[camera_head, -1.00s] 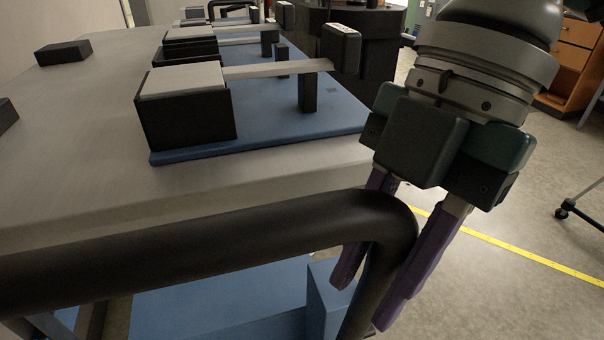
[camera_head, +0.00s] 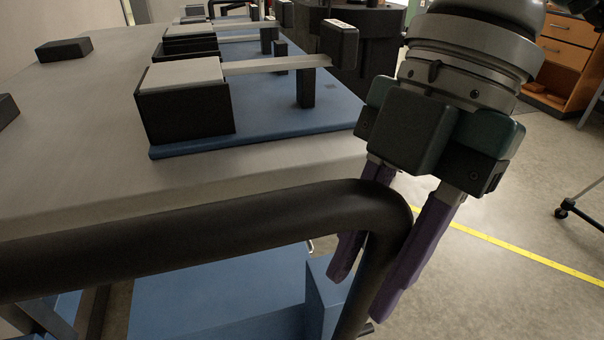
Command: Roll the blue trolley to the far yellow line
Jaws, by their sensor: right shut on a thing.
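The trolley's black tubular handle (camera_head: 200,232) crosses the lower left of the head view and bends down at its right end. A blue lower shelf (camera_head: 215,295) shows beneath it. My right gripper (camera_head: 375,275) comes down from the upper right. Its two purple fingers are shut on the handle's downward bend, one on each side. A yellow line (camera_head: 510,246) runs across the floor to the right of the handle; its left part is hidden behind the gripper. My left gripper is not in view. The trolley's wheels are hidden.
Just beyond the handle is a pale grey top (camera_head: 90,130), carrying a blue board (camera_head: 260,128) with black boxes and flat bars. Wooden drawers (camera_head: 565,52) and a castor leg (camera_head: 575,205) stand at the right. The floor around the yellow line is clear.

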